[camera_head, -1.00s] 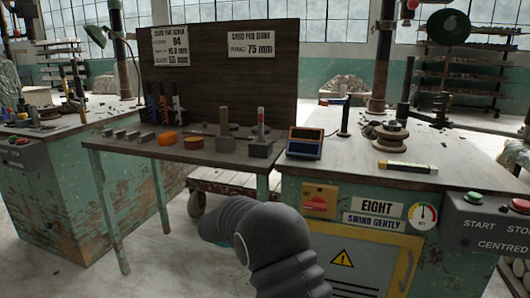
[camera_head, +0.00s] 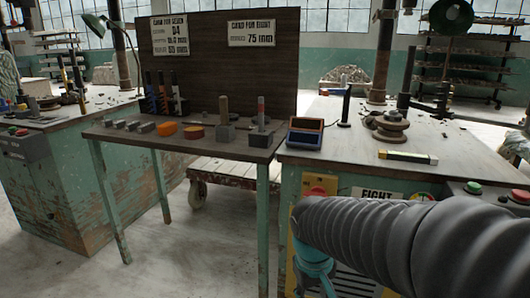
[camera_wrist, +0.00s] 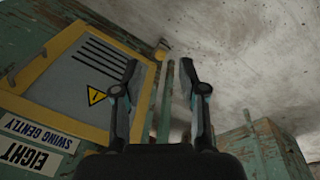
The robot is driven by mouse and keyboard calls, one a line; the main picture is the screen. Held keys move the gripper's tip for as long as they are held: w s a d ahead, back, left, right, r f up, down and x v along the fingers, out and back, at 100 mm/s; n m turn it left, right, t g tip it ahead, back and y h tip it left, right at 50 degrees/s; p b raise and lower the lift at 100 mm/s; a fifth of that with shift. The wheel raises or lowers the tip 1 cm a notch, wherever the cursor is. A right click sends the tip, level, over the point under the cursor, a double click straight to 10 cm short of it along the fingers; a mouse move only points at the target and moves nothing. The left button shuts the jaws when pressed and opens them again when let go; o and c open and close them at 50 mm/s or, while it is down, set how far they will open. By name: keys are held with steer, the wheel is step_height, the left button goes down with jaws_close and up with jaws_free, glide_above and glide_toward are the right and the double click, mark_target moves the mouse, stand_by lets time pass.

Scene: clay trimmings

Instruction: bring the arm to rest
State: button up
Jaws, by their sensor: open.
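My gripper (camera_wrist: 158,85) shows in the wrist view with its two dark fingers apart and nothing between them. Behind the fingers are the machine cabinet's yellow-framed grey panel (camera_wrist: 82,75) and pale floor (camera_wrist: 245,50). In the head view my ribbed grey arm crosses the lower right in front of the cabinet. The gripper itself does not show in the head view. The arm hides part of the cabinet's front, including part of the "EIGHT" label (camera_head: 376,194).
Floor (camera_head: 165,260) is open at lower left.

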steer(key=s+d+r+m+t+y, duration=0.1)
steer(key=s+d+r+m+t, duration=0.2)
steer(key=s, duration=0.7)
steer(key=shift+s+d+r+m+t, duration=0.35)
steer(key=shift+d+r+t, duration=0.25)
steer(key=shift+d+r, duration=1)
